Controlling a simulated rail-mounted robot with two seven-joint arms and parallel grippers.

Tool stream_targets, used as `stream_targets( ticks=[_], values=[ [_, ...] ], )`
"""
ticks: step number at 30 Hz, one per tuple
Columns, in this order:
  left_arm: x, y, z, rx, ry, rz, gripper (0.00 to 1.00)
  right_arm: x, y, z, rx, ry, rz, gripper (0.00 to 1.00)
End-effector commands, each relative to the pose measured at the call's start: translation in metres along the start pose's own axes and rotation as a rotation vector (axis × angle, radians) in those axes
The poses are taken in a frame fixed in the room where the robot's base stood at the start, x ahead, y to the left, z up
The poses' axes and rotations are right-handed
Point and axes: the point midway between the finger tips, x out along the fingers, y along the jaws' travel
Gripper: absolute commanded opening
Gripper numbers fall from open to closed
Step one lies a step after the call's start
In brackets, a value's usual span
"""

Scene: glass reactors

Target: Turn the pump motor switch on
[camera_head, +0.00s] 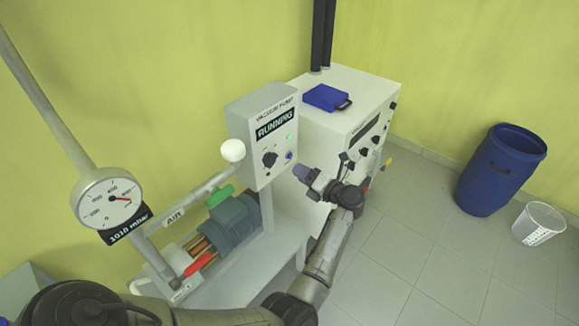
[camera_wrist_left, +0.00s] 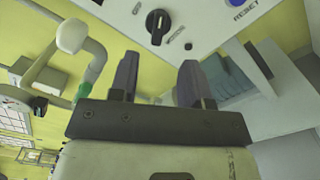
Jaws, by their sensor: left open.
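The pump control box (camera_head: 246,118) hangs on a post at the middle of the head view. Its display reads RUNNING and a green light (camera_head: 289,137) glows beside it. The black rotary switch (camera_head: 269,160) is low on the panel; it also shows at the top of the left wrist view (camera_wrist_left: 157,25). A blue button (camera_head: 289,156) is to its right, labelled RESET in the wrist view (camera_wrist_left: 236,2). My left gripper (camera_head: 300,172) is open and empty, in front of the panel, to the right of and below the switch, apart from it. My right gripper is not in view.
The blue-grey pump motor (camera_head: 228,226) stands below the box, near a pipe with a white ball (camera_head: 232,150) and a pressure gauge (camera_head: 107,199). A white cabinet (camera_head: 338,95) stands behind my gripper. A blue drum (camera_head: 497,172) and white bucket (camera_head: 538,223) are far right; floor between is clear.

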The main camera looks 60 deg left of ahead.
Motion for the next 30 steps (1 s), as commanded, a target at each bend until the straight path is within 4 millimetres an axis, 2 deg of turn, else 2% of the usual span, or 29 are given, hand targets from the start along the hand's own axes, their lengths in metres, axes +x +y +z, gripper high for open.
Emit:
stream_targets(
  ticks=[3, 10, 30],
  values=[
    [-0.019, 0.0, 0.0, -0.001, -0.001, -0.001, 0.44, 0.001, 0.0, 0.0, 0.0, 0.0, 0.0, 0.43],
    [-0.038, 0.0, 0.0, 0.0, 0.0, 0.0, 0.44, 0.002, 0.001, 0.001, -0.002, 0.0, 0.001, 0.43],
    [-0.042, 0.0, 0.0, 0.0, 0.0, 0.001, 0.44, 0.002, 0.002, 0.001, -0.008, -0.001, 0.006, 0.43]
  ],
)
